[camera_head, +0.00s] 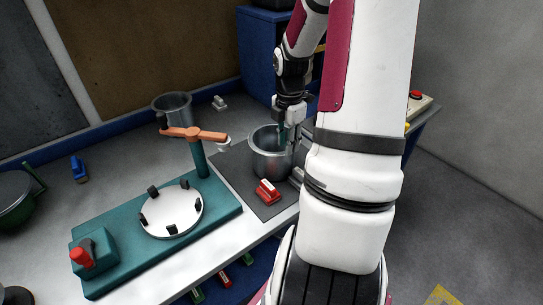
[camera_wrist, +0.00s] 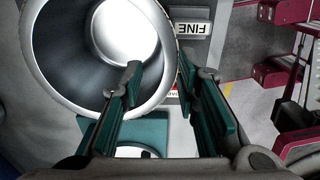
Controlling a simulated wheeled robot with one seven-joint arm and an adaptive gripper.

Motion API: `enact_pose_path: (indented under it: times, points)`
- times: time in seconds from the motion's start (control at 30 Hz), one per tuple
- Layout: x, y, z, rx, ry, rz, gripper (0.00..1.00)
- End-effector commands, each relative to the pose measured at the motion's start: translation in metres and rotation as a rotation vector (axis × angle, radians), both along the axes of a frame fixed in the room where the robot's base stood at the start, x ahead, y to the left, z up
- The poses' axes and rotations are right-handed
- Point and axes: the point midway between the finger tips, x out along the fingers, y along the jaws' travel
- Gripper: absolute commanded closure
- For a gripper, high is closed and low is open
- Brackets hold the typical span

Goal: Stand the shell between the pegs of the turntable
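The shell, a grey metal open-topped cylinder (camera_head: 268,165), stands upright on a dark mat right of the turntable. It fills the upper left of the wrist view (camera_wrist: 62,70). The turntable's pale disc (camera_head: 168,222) carries several black pegs around its edge and sits on a teal base (camera_head: 118,270). No shell stands on the disc. My gripper (camera_head: 290,132) is at the shell's right rim. In the wrist view its teal fingers (camera_wrist: 158,65) are apart, the left one over the shell's inside and the right one outside the wall. Contact with the wall cannot be told.
A red-and-white block (camera_head: 268,192) lies in front of the shell. An orange arm on a teal post (camera_head: 195,134) rises behind the disc. Another metal cylinder (camera_head: 172,108) stands at the back. A red knob (camera_head: 81,257) is front left.

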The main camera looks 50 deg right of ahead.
Motion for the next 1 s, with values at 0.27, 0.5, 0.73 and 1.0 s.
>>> enact_pose_path:
  times: [0.27, 0.5, 0.73, 1.0]
  points:
    - [-0.001, 0.0, -0.024, 0.001, 0.001, 0.0, 0.71]
    - [-0.004, -0.002, -0.056, 0.003, 0.002, 0.0, 0.71]
    - [-0.004, -0.003, -0.073, -0.001, 0.001, 0.0, 0.71]
    - [-0.004, -0.003, -0.073, -0.002, 0.0, -0.001, 0.87]
